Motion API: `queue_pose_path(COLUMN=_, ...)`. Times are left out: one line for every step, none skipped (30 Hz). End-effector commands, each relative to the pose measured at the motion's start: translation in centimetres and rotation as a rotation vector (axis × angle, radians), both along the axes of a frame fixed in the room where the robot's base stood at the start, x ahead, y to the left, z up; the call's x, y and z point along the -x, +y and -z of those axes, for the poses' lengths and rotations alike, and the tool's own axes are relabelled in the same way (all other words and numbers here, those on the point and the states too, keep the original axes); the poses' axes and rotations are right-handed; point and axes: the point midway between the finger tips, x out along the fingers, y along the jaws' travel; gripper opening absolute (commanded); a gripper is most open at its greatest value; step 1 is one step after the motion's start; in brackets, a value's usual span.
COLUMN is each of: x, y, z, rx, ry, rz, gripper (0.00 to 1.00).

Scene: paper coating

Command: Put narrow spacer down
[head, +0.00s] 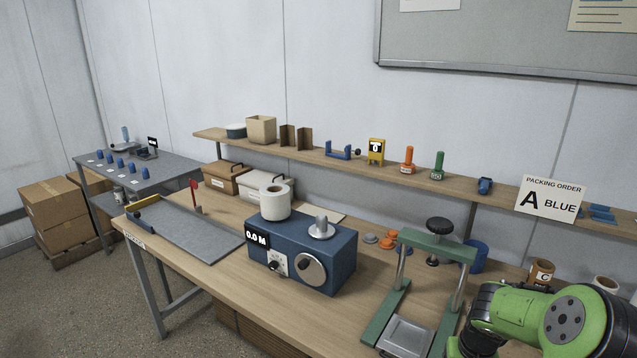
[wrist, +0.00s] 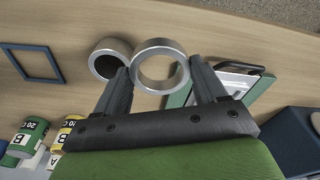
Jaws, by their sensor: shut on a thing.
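In the wrist view my gripper (wrist: 165,78) is shut on a silver ring, the narrow spacer (wrist: 138,58), with one dark finger on each side of it. The ring's open hole faces the camera, and wooden tabletop shows through it. A second ring (wrist: 96,66), with a dark inside, shows just left of the held one. The two overlap in the picture, and I cannot tell whether they touch. In the head view only my green arm shows at the lower right; my gripper and the spacer are out of that view.
The workbench (head: 190,246) has a green press frame (head: 437,243) and a blue machine (head: 335,262). In the wrist view a blue square frame (wrist: 30,46) lies at left, near a green can (wrist: 30,132) and a yellow can (wrist: 66,131). Bare wood lies above the rings.

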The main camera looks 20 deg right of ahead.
Motion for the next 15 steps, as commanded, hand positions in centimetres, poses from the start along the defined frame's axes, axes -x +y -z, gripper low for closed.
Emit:
queue_pose_path(x=-0.3, y=1.3, z=0.4, rx=-0.002, ry=0.004, rz=-0.027, gripper=0.42)
queue_pose_path(x=-0.6, y=2.3, z=0.7, rx=-0.001, ry=0.003, rz=-0.046, gripper=0.42)
queue_pose_path(x=-0.9, y=3.4, z=1.2, rx=-0.001, ry=0.003, rz=-0.067, gripper=0.42)
queue_pose_path(x=-1.1, y=4.4, z=1.5, rx=-0.002, ry=0.004, rz=-0.087, gripper=0.42)
queue_pose_path(x=-1.5, y=5.4, z=1.9, rx=-0.001, ry=0.003, rz=-0.106, gripper=0.42)
queue_pose_path(x=-1.8, y=6.8, z=2.3, rx=-0.002, ry=0.003, rz=-0.133, gripper=0.42)
queue_pose_path(x=-2.2, y=8.2, z=2.8, rx=-0.003, ry=0.004, rz=-0.158, gripper=0.42)
queue_pose_path(x=-2.5, y=9.4, z=3.2, rx=-0.002, ry=0.002, rz=-0.182, gripper=0.42)
queue_pose_path(x=-3.0, y=11.3, z=3.9, rx=-0.004, ry=0.002, rz=-0.219, gripper=0.42)
queue_pose_path(x=-3.4, y=12.7, z=4.4, rx=-0.004, ry=0.003, rz=-0.246, gripper=0.42)
queue_pose_path(x=-3.8, y=14.1, z=4.9, rx=-0.004, ry=0.003, rz=-0.271, gripper=0.42)
queue_pose_path(x=-4.3, y=15.9, z=5.5, rx=-0.003, ry=0.001, rz=-0.305, gripper=0.42)
queue_pose_path(x=-4.6, y=17.1, z=6.0, rx=-0.004, ry=0.002, rz=-0.328, gripper=0.42)
queue_pose_path(x=-4.9, y=18.2, z=6.4, rx=-0.003, ry=0.001, rz=-0.349, gripper=0.42)
queue_pose_path(x=-5.3, y=19.6, z=6.9, rx=-0.002, ry=0.002, rz=-0.374, gripper=0.42)
